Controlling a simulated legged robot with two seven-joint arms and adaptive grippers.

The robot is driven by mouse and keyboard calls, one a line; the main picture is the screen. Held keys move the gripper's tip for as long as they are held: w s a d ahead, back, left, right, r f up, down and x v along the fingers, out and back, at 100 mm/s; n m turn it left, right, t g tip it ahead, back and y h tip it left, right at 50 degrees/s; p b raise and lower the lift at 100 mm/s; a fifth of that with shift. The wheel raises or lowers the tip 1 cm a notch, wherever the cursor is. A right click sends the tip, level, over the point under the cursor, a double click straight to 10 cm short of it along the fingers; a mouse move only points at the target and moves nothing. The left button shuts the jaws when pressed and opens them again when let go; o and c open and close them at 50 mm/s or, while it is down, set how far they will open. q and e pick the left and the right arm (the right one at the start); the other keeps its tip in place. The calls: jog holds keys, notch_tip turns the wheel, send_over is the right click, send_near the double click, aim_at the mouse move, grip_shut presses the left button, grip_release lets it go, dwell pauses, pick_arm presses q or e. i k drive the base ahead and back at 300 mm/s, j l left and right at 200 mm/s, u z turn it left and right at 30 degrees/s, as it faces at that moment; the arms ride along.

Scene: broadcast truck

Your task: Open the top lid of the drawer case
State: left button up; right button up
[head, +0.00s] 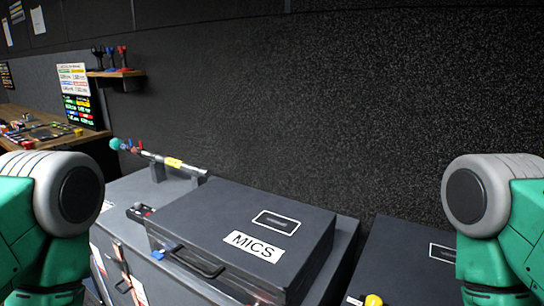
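A dark grey case with a "MICS" label (212,225) lies flat on top of a larger grey case (125,190) in the lower middle of the head view. Its lid looks shut. A black handle (197,262) is on its front side. I cannot tell whether this or another grey case at the lower right (400,262) is the drawer case. Green and grey links of my arms stand at both sides of the view. Neither gripper is in view.
A pole with a yellow band (173,162) rests on supports behind the MICS case. A small shelf (116,73) with colored items is on the dark wall. A wooden desk with a control panel (35,133) is at the far left. A yellow knob (373,300) shows at the bottom.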

aim_at(401, 263)
jog(key=z, duration=1.35)
